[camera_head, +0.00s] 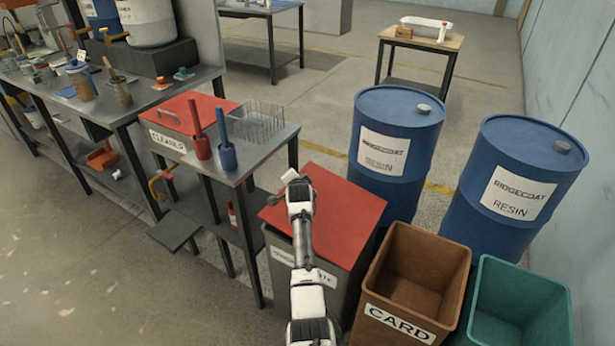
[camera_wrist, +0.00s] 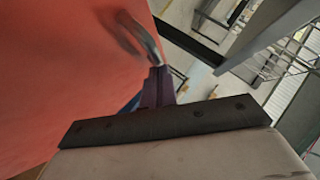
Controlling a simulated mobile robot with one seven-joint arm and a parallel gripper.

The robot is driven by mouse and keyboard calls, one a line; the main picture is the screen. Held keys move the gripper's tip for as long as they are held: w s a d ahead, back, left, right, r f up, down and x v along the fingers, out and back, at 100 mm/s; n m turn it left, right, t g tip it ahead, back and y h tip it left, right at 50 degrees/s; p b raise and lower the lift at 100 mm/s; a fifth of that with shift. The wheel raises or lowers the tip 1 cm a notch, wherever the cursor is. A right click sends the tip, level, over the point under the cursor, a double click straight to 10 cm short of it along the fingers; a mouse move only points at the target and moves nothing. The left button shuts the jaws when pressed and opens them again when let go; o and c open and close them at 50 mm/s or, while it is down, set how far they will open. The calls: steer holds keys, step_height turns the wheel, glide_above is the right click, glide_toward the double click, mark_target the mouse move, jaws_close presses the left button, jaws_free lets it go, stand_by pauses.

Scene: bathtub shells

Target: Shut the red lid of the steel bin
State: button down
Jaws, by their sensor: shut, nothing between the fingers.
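The steel bin (camera_head: 336,272) is a grey box with a partly hidden white label, standing at the right end of the workbench. Its red lid (camera_head: 345,215) lies over the top and looks flat or nearly so; I cannot tell whether a small gap is left. My gripper (camera_head: 290,178) is over the left part of the lid, with my arm across its front. In the wrist view, the red lid (camera_wrist: 70,70) fills the left side, with a curved metal handle (camera_wrist: 143,36). My shut, empty fingers (camera_wrist: 157,78) are close to the handle's end; contact is unclear.
Blue drums (camera_head: 397,105) stand behind and right. A brown CARD bin (camera_head: 418,262) and a green bin (camera_head: 518,290) stand close on the right.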

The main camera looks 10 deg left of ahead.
steer(key=shift+g+h, duration=0.3)
steer(key=f+b, duration=0.1)
steer(key=f, duration=0.1)
steer(key=a+f+b, duration=0.1)
steer(key=f+b, duration=0.1)
steer(key=f, duration=0.1)
steer(key=shift+w+a+f, duration=0.3)
steer(key=shift+f+b, duration=0.1)
steer(key=shift+b, duration=0.25)
steer(key=shift+s+a+f, duration=0.1)
steer(key=shift+s+f, duration=0.05)
